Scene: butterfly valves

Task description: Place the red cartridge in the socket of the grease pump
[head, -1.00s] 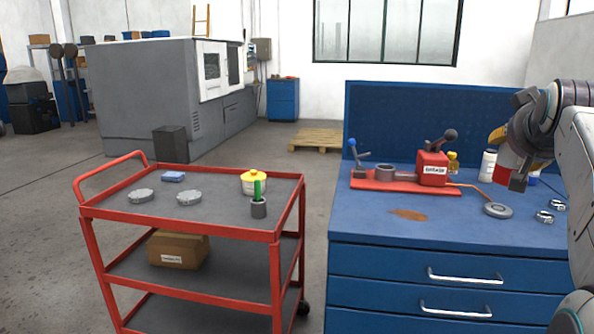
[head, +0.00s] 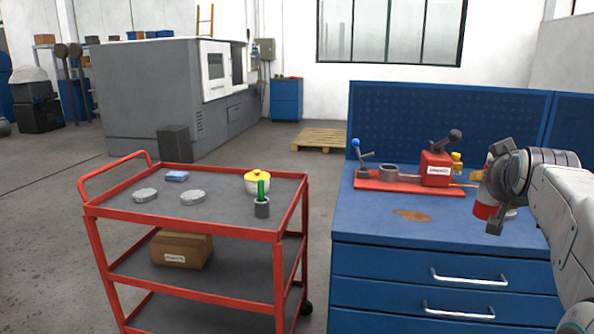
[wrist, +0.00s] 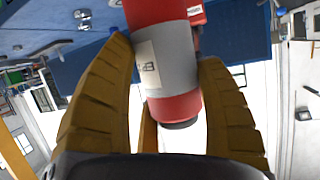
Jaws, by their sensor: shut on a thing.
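The red cartridge with a grey band and a pale label shows large in the wrist view (wrist: 178,65). My gripper (head: 488,200) is shut on it; the tan fingers lie on both sides of it in the wrist view. In the head view the red end of the cartridge (head: 484,211) hangs over the right part of the workbench, partly hidden by my gripper.
The blue workbench (head: 375,210) has a brown stain (head: 412,215) and free top in front of the pump. A blue-knobbed lever (head: 360,158) stands left of the socket.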

